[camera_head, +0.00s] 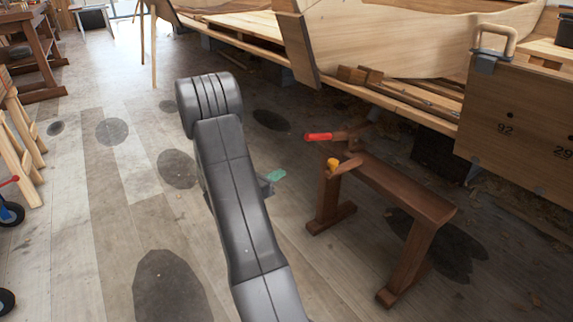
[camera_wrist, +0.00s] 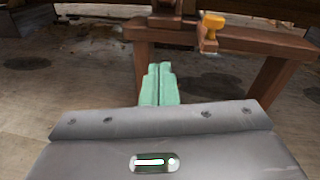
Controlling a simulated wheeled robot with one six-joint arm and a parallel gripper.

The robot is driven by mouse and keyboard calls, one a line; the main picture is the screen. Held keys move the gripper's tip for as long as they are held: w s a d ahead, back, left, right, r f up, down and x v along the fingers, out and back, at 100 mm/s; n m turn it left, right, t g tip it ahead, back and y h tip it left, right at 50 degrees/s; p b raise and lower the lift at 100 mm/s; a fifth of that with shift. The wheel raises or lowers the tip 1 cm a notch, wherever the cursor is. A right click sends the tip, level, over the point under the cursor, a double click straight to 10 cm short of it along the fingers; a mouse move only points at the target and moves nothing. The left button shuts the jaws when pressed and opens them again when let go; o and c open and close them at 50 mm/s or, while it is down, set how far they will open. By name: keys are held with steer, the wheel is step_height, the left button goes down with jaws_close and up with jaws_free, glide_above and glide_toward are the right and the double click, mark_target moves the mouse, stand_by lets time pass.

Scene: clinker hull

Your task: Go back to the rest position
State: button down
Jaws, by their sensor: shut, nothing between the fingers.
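My gripper (camera_wrist: 158,84) shows in the wrist view as two pale green fingers lying together, shut with nothing between them. In the head view its green tip (camera_head: 275,175) shows just right of my grey arm, which hides the rest of it. The gripper is apart from the wooden bench (camera_head: 395,185), which stands to its right. In the wrist view the bench (camera_wrist: 250,40) is beyond the fingers.
A red-handled tool (camera_head: 318,137) and a yellow knob (camera_head: 333,164) are at the bench's near end. The wooden boat hull (camera_head: 400,45) stands behind on low timbers. A numbered board (camera_head: 520,125) is at right. The plank floor (camera_head: 80,240) at left is mostly clear.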

steer(key=shift+s+a+f, duration=0.15)
steer(key=shift+s+a, duration=0.15)
steer(key=shift+s, duration=0.05)
